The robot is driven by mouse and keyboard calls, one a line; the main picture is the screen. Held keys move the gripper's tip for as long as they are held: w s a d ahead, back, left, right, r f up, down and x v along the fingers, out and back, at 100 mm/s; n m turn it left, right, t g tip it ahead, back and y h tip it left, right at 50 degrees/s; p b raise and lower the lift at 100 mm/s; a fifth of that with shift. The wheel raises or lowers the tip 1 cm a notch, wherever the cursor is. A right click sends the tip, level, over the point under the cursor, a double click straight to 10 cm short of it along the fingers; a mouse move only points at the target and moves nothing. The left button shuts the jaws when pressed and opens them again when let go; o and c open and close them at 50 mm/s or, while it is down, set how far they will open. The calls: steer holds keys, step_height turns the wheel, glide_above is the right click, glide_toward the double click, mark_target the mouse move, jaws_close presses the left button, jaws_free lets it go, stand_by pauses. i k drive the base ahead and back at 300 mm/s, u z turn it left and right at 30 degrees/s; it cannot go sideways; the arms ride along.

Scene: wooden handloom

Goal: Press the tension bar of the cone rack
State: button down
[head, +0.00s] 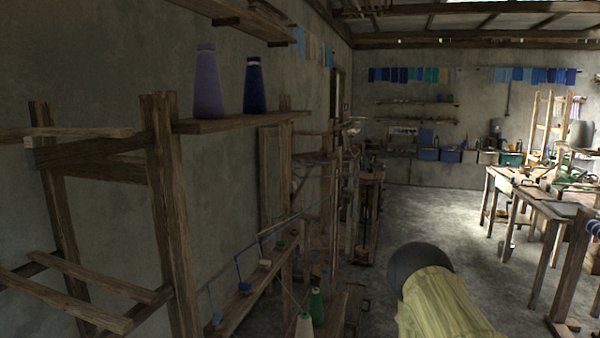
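A wooden cone rack stands along the left wall. Its upper shelf (240,123) holds a purple cone (208,85) and a dark blue cone (254,86). Its lower shelf (238,306) carries small blue, white and green thread pieces. A thin slanting rod (283,223) runs above the lower shelf; it may be the tension bar, but I cannot tell for sure. White (304,325) and green (317,307) cones stand low at the bottom centre. My gripper is not in view.
A wooden frame (168,215) stands at the near left. A dark round object (419,259) and yellowish cloth-like shape (440,303) block the lower right centre. Work tables (540,205) stand at right. Grey floor (425,215) is open between.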

mark_target(309, 170)
steer(key=z, duration=1.65)
steer(key=i, duration=0.7)
steer(key=u, duration=2.45)
